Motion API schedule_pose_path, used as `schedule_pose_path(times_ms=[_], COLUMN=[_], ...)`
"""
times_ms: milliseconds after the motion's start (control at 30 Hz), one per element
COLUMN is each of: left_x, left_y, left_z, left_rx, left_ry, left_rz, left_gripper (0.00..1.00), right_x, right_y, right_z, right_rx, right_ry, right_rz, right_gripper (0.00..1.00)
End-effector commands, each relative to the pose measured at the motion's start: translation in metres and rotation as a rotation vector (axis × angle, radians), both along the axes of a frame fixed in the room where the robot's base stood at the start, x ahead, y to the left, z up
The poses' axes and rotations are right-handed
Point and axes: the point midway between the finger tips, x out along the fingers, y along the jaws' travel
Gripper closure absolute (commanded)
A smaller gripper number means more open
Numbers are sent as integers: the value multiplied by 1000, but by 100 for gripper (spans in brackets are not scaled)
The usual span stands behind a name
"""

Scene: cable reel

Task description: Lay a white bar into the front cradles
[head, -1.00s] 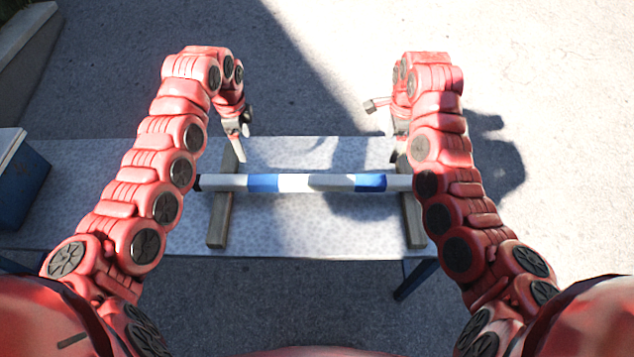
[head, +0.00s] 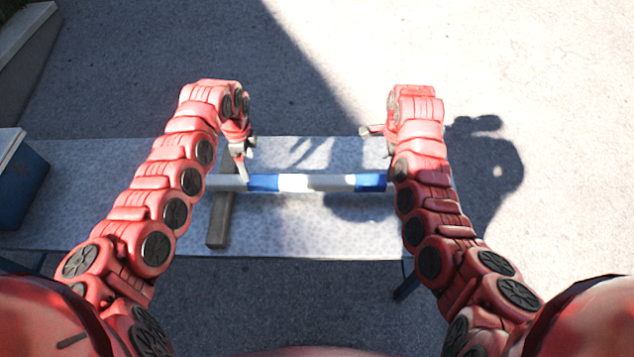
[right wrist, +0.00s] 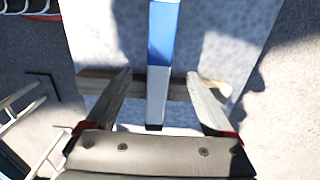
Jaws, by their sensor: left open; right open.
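A bar with white and blue bands (head: 295,183) lies crosswise on the table. Its left part rests over a wooden support (head: 220,218); the other support is hidden behind my right arm in the head view, but wood (right wrist: 95,83) shows under the bar in the right wrist view. My left gripper (head: 242,168) is open, at the bar near the left support. My right gripper (right wrist: 160,80) is open; in the right wrist view the bar (right wrist: 158,90) runs between its two fingers, with a gap on each side. I cannot make out the cradles' shape.
The speckled table (head: 300,230) is bare in front of the bar and between the supports. A blue box (head: 20,190) with a pale top stands at the left. Paved ground with shadow and bright sun surrounds the table.

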Motion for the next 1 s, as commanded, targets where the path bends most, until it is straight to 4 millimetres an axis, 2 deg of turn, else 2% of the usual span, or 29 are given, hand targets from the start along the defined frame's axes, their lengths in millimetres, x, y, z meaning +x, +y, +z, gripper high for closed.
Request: schedule_pose_path(times_ms=[200,433,633,1000], left_x=[-1,0,-1,0], left_y=[-2,-1,0,0], left_z=[-43,-74,-88,-91], left_rx=[0,0,1,0], left_ry=[3,3,4,1], left_rz=[-1,-1,0,1], left_gripper=[12,12,12,12], right_x=[0,0,0,0], right_y=[0,0,1,1], right_z=[-42,-73,-87,-90], right_rx=[-1,-3,0,1], right_ry=[3,2,1,-2], right_rz=[3,3,3,0], right_gripper=[12,12,12,12])
